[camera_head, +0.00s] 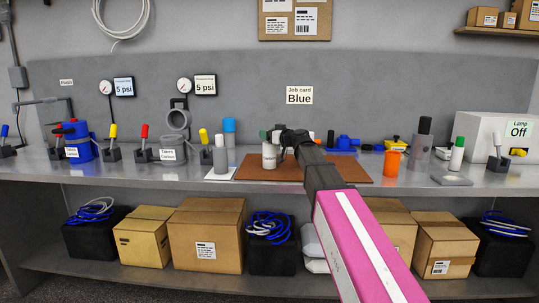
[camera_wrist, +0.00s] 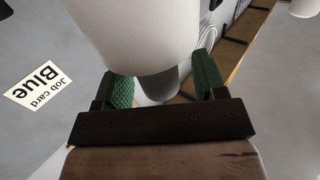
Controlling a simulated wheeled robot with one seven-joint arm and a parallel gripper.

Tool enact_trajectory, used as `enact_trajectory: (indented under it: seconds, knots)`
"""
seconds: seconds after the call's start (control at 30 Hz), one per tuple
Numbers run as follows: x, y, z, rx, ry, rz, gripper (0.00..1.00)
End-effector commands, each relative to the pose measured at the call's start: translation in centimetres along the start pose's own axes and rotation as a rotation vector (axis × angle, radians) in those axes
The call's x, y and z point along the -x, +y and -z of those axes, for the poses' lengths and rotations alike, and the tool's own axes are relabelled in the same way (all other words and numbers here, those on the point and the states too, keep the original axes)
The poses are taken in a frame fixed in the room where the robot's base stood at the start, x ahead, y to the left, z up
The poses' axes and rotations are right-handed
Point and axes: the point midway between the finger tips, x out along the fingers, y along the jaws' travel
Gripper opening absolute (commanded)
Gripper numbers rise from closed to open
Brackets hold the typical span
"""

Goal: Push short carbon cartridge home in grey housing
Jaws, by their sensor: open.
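A short white cartridge (camera_head: 269,158) with a label that seems to read Carbon stands on the brown mat, left of the bench's middle. My gripper (camera_head: 279,138) is at its top in the head view, with one green finger pad showing. In the wrist view a white cylinder (camera_wrist: 135,35), apparently this cartridge, fills the top, with a grey end (camera_wrist: 158,86) between the green pads. My gripper (camera_wrist: 163,85) is open, with gaps beside that end. The grey housing (camera_head: 175,143) stands far to the left, behind a "Takes" label; its inside cannot be made out.
A blue housing (camera_head: 76,148) and several coloured-handled levers stand on the left. An orange cup (camera_head: 391,165) and dark-topped cylinder (camera_head: 420,153) stand right. The bench front between housing and mat is partly clear.

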Motion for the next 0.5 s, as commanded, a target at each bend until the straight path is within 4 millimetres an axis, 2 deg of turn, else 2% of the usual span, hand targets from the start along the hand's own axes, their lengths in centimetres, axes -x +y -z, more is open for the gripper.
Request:
enact_trajectory:
  seconds: [0.1,0.13,0.3,0.33,0.5]
  knots:
    - [0.08,-0.01,-0.01,0.0,0.0,0.0,0.65]
    - [0.08,-0.02,-0.02,0.0,0.0,0.0,0.61]
    - [0.09,-0.01,-0.02,0.0,0.0,0.0,0.06]
    - [0.09,-0.01,-0.02,0.0,0.0,0.0,0.0]
    - [0.1,0.0,0.0,0.0,0.0,0.0,0.0]
